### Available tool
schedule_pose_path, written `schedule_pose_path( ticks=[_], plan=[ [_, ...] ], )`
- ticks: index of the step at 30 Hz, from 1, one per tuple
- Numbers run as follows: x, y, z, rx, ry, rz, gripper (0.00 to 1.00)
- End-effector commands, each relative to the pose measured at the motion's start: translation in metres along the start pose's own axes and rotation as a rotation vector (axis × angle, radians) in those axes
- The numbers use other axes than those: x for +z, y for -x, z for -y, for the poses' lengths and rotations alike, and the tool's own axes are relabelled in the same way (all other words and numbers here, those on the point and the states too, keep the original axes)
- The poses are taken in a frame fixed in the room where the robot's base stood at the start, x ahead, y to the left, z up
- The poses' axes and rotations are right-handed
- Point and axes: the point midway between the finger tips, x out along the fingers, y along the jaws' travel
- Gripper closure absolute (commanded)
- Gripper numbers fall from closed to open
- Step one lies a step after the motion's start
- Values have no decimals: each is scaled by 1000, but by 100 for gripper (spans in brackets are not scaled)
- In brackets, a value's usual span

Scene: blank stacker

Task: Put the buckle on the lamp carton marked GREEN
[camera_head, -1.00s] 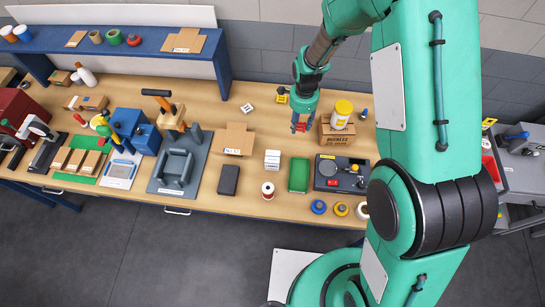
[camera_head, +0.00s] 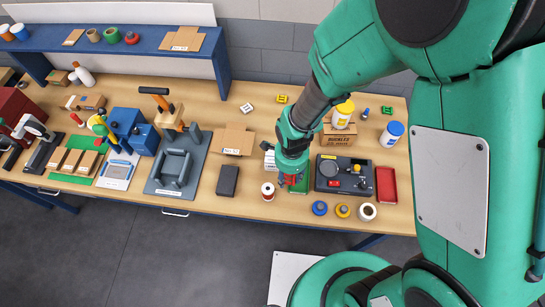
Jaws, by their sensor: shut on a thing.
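My gripper (camera_head: 291,180) points down over the green tray (camera_head: 303,185), shut on a small red piece, which looks like a red buckle (camera_head: 292,179). The fingers hide part of it. I cannot tell whether it touches the tray. Other buckles lie on the bench: white (camera_head: 247,107), yellow (camera_head: 282,99) and green (camera_head: 388,111). Several small brown cartons (camera_head: 73,160) stand on a green mat at the left. I cannot read their marks, so I cannot tell which carton is marked GREEN.
A dark control box (camera_head: 322,183) stands right of my gripper, with a red tray (camera_head: 386,185) beyond. A box lettered BUCKLES (camera_head: 338,140) carries a yellow-lidded jar (camera_head: 343,113). A thread spool (camera_head: 268,191) and dark block (camera_head: 228,180) are left. Tape rolls (camera_head: 343,210) lie in front.

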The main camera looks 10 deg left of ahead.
Motion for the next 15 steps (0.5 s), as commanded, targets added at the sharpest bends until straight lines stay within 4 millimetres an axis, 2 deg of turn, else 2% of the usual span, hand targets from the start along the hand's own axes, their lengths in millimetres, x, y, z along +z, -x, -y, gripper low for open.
schedule_pose_path(
  ticks=[1,6,15],
  plan=[
    [3,-1,-8,1,3,0,77],
    [6,-3,-20,1,4,0,77],
    [7,-3,-23,1,4,0,78]
  ],
)
